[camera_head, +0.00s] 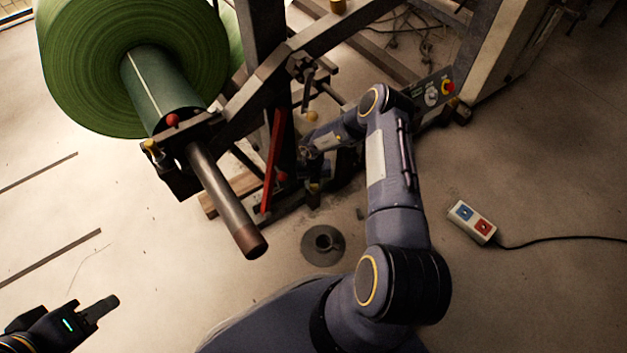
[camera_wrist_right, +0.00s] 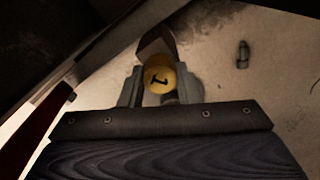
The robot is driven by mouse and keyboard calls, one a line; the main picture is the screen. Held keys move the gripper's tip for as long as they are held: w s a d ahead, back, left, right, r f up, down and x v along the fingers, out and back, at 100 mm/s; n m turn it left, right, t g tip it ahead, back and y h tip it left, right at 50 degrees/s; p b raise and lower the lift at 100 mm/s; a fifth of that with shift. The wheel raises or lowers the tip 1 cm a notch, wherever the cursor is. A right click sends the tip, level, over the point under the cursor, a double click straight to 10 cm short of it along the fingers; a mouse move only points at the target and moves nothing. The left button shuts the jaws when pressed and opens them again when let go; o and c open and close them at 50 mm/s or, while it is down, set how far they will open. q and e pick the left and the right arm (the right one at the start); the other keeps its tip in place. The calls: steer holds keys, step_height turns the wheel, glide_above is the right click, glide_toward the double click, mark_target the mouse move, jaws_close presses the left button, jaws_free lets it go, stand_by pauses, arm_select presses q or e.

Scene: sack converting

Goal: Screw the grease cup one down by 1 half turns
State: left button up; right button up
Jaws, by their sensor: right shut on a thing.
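The grease cup one, a round yellow cap marked with a dark 1 (camera_wrist_right: 160,75), sits between the two fingers of my right gripper (camera_wrist_right: 161,88) in the right wrist view. The fingers are shut on its sides. In the head view my right arm reaches to the machine frame, and my right gripper (camera_head: 312,172) is small and dark there, so the cup is hard to make out. My left gripper (camera_head: 102,308) is at the lower left, above the floor and away from the machine. Its finger gap cannot be made out.
A large green roll (camera_head: 75,65) on a steel shaft (camera_head: 220,195) stands at the upper left. A red lever (camera_head: 272,160) is close to my right gripper. A grey pendant (camera_head: 473,222) with blue and red buttons and a dark round base (camera_head: 322,245) lie on the floor.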

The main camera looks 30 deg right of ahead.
steer(key=m+p, duration=0.1)
steer(key=m, duration=0.5)
steer(key=shift+r+m+p, duration=0.1)
steer(key=shift+m+p, duration=0.2)
steer(key=m+p, duration=0.1)
steer(key=m, duration=0.4)
stand_by(0.4)
steer(key=o, duration=1)
step_height(320, 180, up, 8)
steer(key=p, duration=0.3)
